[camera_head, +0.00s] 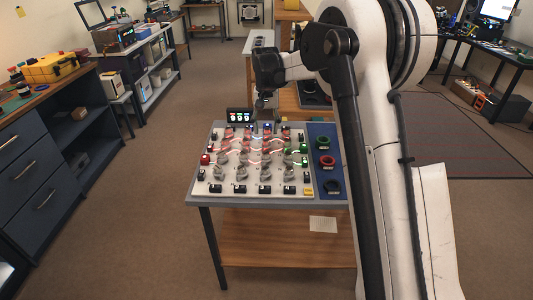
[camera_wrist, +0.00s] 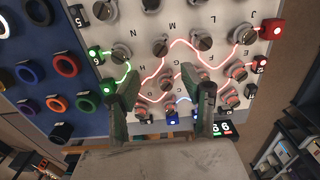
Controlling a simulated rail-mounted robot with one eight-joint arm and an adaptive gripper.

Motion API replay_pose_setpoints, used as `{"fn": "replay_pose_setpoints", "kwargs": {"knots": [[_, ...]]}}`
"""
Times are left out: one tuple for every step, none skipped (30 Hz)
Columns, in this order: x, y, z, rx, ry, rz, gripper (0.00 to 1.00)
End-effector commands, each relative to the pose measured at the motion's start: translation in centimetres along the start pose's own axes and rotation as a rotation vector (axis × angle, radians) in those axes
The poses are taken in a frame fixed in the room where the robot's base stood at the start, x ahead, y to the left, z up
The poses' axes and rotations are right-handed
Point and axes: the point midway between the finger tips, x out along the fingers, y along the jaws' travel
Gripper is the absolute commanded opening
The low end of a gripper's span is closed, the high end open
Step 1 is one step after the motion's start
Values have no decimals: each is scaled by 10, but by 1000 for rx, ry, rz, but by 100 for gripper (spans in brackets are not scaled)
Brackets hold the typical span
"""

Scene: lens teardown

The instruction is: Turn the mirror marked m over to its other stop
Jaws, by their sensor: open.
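The mirror marked m is a round grey knob (camera_wrist: 160,46) on the white board (camera_wrist: 190,17), beside a small letter label in the wrist view. The lettering is small, so I read it with some doubt. In the head view the letters are too small to read. My gripper (camera_wrist: 167,90) has its two fingers wide apart and nothing between them. It hangs over the far part of the board, with the knob beyond the fingertips and apart from them. My gripper (camera_head: 263,112) also shows in the head view at the board's far edge.
Several similar mirrors surround it, with lit red and green beam lines between them. A red block (camera_wrist: 271,28) and a green block (camera_wrist: 107,88) sit at the board's sides. A blue panel (camera_wrist: 50,92) with coloured rings adjoins it. A small display (camera_head: 239,115) stands behind the board.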

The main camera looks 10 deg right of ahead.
Motion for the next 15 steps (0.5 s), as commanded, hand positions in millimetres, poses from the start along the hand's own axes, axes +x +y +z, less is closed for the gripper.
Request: {"fn": "replay_pose_setpoints", "kwargs": {"knots": [[10, 0, 0, 0, 0, 0, 42], [16, 0, 0, 0, 0, 0, 42], [23, 0, 0, 0, 0, 0, 42], [29, 0, 0, 0, 0, 0, 42], [35, 0, 0, 0, 0, 0, 42], [42, 0, 0, 0, 0, 0, 42], [48, 0, 0, 0, 0, 0, 42], [53, 0, 0, 0, 0, 0, 42], [61, 0, 0, 0, 0, 0, 42], [66, 0, 0, 0, 1, 0, 42], [71, 0, 0, 0, 1, 0, 42], [78, 0, 0, 0, 1, 0, 42], [82, 0, 0, 0, 1, 0, 42], [87, 0, 0, 0, 1, 0, 42], [92, 0, 0, 0, 1, 0, 42]]}}
